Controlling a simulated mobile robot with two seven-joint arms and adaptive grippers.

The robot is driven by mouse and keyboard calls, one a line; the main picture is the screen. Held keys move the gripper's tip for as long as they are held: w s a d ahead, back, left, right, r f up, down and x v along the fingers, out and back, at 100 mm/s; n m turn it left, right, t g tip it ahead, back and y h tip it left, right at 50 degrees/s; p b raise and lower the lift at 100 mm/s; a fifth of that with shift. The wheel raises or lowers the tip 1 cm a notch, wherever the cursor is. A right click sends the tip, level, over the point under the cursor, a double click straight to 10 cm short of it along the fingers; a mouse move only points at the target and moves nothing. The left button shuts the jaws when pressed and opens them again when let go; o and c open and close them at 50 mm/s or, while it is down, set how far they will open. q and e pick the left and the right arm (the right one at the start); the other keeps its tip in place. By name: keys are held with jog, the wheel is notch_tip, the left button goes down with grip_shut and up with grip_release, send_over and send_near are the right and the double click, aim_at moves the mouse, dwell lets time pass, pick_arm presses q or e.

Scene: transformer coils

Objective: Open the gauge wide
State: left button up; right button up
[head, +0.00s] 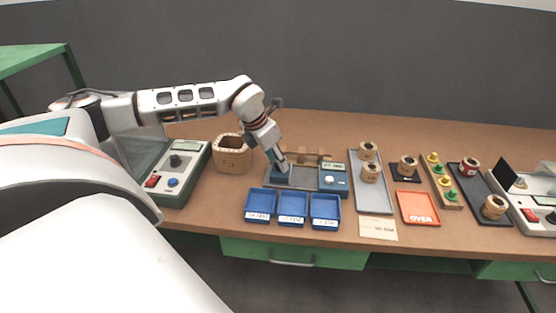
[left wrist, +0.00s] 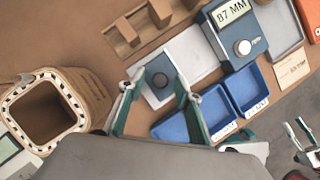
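The gauge is a blue unit with a display and a white knob (head: 329,181) at the middle of the bench. In the left wrist view its display (left wrist: 233,14) reads 87 MM. A blue block with a dark round knob (left wrist: 160,81) sits on the gauge's grey bed (left wrist: 193,52), apart from the display unit. My left gripper (left wrist: 159,78) is over this block, its fingers apart on either side of the knob. In the head view the left gripper (head: 281,168) hides most of the block. Whether the fingers touch it is unclear. Part of my right gripper (left wrist: 299,134) seems to show at the lower right.
Blue trays (head: 292,223) lie in front, a wooden rack (left wrist: 123,30) behind. A grey tray with coils (head: 373,201) and an orange OVER tray (head: 418,208) are to the right. A control box (head: 187,178) is far left.

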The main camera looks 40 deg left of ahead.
pick_arm(q)
jog(key=shift+r, duration=0.15)
jog(key=v, duration=1.1)
jog(key=shift+r, duration=0.35)
jog(key=shift+s, duration=0.1)
